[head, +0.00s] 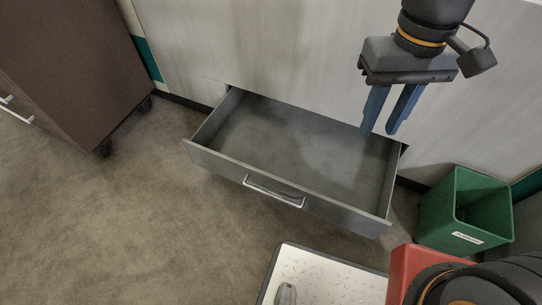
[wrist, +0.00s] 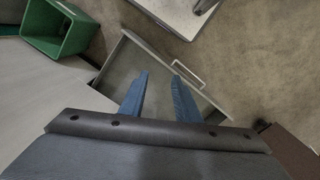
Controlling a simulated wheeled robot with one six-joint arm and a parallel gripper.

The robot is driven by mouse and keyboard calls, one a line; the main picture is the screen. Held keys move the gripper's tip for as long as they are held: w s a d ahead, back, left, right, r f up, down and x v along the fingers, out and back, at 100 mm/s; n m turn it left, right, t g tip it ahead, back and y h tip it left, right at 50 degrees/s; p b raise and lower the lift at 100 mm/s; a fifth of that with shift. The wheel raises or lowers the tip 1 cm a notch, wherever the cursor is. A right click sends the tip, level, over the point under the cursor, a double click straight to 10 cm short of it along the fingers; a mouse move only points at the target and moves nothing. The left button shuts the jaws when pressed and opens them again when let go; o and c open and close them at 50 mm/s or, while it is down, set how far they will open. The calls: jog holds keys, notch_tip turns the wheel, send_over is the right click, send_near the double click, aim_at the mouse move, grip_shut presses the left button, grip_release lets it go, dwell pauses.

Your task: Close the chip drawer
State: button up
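The chip drawer (head: 285,196) is a grey drawer pulled out from a pale cabinet low near the floor. It looks empty, and its front carries a silver bar handle (head: 273,191). It also shows in the wrist view, with its handle (wrist: 188,74) beyond my fingertips. My gripper (head: 380,131) has two blue fingers pointing down, apart from each other with nothing between them. In the head view it appears over the drawer's back right part. In the wrist view the fingers (wrist: 158,80) overlap the drawer's inside. I cannot tell how high above the drawer they are.
A green bin (head: 464,212) stands to the right of the drawer, near the cabinet. A brown wheeled cabinet (head: 75,65) is at the upper left. My own base plate shows at the bottom. The brown floor (head: 130,225) in front and left of the drawer is clear.

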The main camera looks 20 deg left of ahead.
jog(key=w+a+f+n+h+b, duration=0.1)
jog(key=w+a+f+n+b, duration=0.15)
jog(key=a+f, duration=0.45)
jog(key=w+a+f+n+h+b, duration=0.1)
jog(key=a+f+n+b, duration=0.3)
jog(key=f, duration=0.5)
jog(key=n+t+h+b, duration=0.2)
jog(key=n+b, duration=0.3)
jog(key=b, duration=0.3)
send_near(272, 195)
jog(key=b+x, duration=0.3)
jog(key=x, duration=0.3)
jog(key=shift+f, duration=0.45)
jog(key=shift+d+f+b, duration=0.2)
jog(key=shift+f+b, duration=0.05)
jog(key=shift+b, duration=0.05)
jog(key=shift+c, duration=0.2)
grip_shut()
